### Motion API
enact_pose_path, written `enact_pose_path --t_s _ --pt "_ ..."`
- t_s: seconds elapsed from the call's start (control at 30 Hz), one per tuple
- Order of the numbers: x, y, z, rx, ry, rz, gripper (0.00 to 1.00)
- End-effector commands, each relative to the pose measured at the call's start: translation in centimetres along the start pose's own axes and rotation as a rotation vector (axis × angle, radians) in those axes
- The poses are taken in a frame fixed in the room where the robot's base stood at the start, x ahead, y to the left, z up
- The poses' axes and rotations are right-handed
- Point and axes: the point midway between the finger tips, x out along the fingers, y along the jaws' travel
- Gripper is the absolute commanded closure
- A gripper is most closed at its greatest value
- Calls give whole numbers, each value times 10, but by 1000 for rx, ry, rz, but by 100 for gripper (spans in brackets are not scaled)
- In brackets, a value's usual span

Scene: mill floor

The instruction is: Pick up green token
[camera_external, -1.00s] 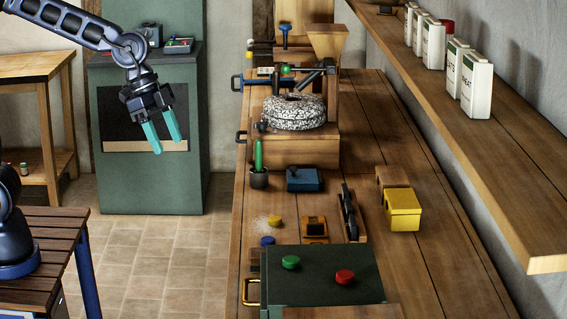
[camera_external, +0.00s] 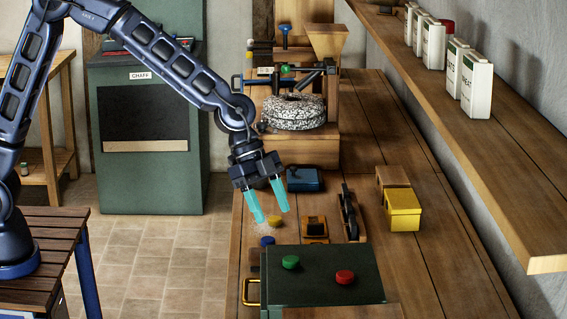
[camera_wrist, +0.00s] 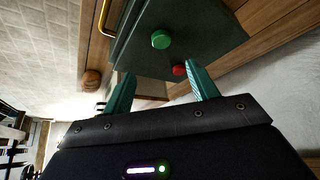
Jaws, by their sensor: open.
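The green token (camera_external: 291,262) lies on top of a dark green box (camera_external: 325,285) at the near end of the bench. It also shows in the wrist view (camera_wrist: 161,39), ahead of and between my fingers. A red token (camera_external: 345,277) lies on the same box, to the right, and shows in the wrist view (camera_wrist: 179,70) close to the right finger's tip. My gripper (camera_external: 270,216) is open and empty, with teal fingers pointing down.
A blue token (camera_external: 267,241) lies beside the box's far left corner. A small orange-brown block (camera_external: 315,228), a plane-like tool (camera_external: 350,213) and a yellow box (camera_external: 403,209) stand beyond. A millstone (camera_external: 293,111) is farther back. A brass handle (camera_external: 250,292) juts from the box's left.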

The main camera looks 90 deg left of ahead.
Motion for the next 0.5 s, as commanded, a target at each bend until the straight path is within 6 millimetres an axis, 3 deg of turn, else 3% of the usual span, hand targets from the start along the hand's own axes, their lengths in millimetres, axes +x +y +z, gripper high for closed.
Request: enact_pose_path --t_s 0.5 --pt "56 0 0 1 0 1 41"
